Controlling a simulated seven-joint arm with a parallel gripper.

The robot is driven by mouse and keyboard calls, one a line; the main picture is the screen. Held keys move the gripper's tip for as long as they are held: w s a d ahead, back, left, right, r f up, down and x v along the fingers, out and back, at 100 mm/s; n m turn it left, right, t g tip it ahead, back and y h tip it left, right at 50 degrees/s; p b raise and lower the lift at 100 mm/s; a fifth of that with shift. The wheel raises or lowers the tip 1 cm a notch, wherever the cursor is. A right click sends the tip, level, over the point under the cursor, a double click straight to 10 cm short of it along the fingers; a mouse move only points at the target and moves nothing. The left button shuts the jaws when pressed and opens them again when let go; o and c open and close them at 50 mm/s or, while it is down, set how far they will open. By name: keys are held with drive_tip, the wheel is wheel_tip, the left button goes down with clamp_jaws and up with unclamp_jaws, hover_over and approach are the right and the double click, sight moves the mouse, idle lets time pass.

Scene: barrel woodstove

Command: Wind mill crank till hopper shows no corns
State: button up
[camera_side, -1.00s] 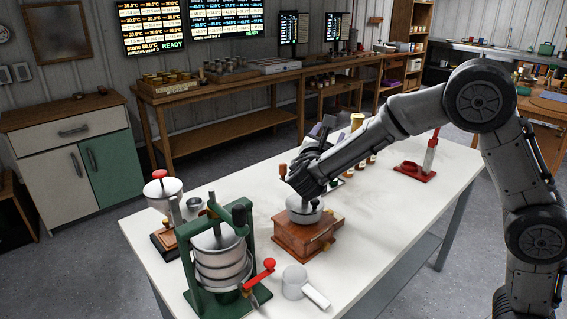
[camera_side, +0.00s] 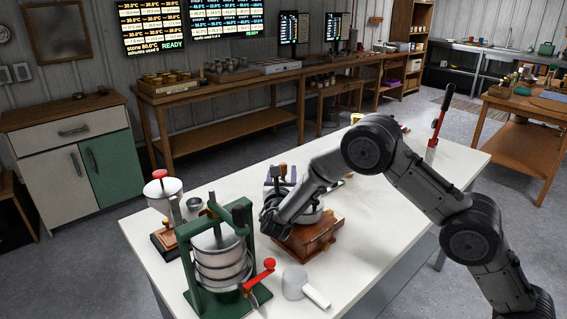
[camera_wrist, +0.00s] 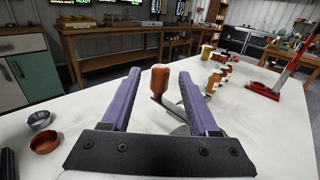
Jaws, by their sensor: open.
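The hand mill is a brown wooden box (camera_side: 322,237) with a round grey metal hopper on top, partly behind my arm in the side view. Its crank has an upright brown wooden knob (camera_side: 283,170). In the wrist view the knob (camera_wrist: 160,78) stands between my two purple fingers, with a gap on each side. My gripper (camera_wrist: 159,95) is open and spans the knob without visibly touching it. The metal crank arm and part of the hopper (camera_wrist: 181,128) show behind my gripper's base. The inside of the hopper is hidden, so I cannot see any corns.
A green-framed press (camera_side: 220,265) with a red-knobbed handle stands close at the left. A white scoop (camera_side: 296,283) lies in front of the mill. Small bowls (camera_wrist: 42,142) are at the left in the wrist view. A red lever stand (camera_wrist: 263,90) and several jars are at the right.

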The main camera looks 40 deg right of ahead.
drive_tip(key=x, duration=0.5)
drive_tip(key=shift+w+d, duration=0.3)
drive_tip(key=shift+c, duration=0.2)
clamp_jaws()
idle(1.0)
